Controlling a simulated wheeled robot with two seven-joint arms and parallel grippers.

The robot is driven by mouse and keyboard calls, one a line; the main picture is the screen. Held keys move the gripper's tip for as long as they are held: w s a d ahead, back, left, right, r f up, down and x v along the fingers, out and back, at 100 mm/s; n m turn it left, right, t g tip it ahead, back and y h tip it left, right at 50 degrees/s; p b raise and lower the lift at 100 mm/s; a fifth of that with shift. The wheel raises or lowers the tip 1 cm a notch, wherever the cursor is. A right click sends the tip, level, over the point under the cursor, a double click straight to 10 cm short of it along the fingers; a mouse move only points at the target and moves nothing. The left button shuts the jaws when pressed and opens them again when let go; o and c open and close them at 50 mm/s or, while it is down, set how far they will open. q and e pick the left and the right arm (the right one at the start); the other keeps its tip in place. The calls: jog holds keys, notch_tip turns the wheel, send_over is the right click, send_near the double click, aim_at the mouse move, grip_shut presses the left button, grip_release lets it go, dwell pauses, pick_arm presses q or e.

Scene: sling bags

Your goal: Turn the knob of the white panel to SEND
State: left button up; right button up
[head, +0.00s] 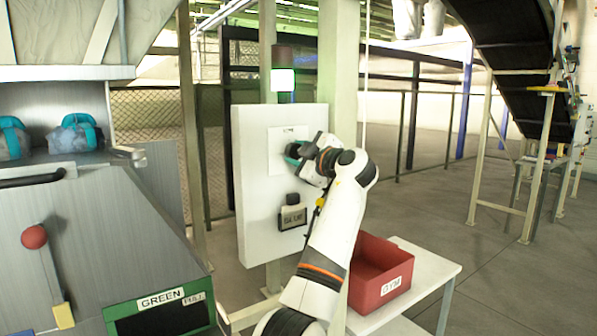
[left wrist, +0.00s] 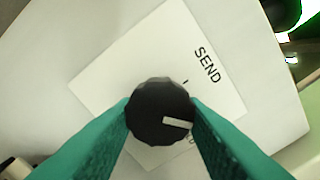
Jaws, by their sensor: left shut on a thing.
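The white panel (head: 255,215) stands upright in the middle of the head view. In the left wrist view a black round knob (left wrist: 160,108) sits on a white label card (left wrist: 125,65). The word SEND (left wrist: 207,65) and a short tick are printed above and right of the knob. The knob's white pointer line points right, away from the SEND tick. Another word below right is mostly hidden by a finger. My left gripper (head: 293,152) is at the panel, its teal fingers shut on the knob from both sides. My right gripper is not in view.
Below on the panel are a small display (head: 292,217) and a black part above it. A lamp (head: 284,79) glows behind the panel's top. A red bin (head: 375,275) stands on a white table at right. A grey machine with a red-balled lever (head: 35,237) is at left.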

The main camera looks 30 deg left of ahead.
pick_arm(q)
jog(key=n+b, duration=0.2)
jog(key=n, duration=0.8)
jog(key=shift+r+b, duration=0.1)
jog(key=shift+b, duration=0.25)
dwell(0.3)
jog(key=o, duration=1)
jog(key=shift+d, duration=0.1)
jog(key=b+v, duration=0.2)
jog(key=v, duration=1)
jog(key=shift+b, duration=0.4)
jog(key=shift+w, duration=0.15)
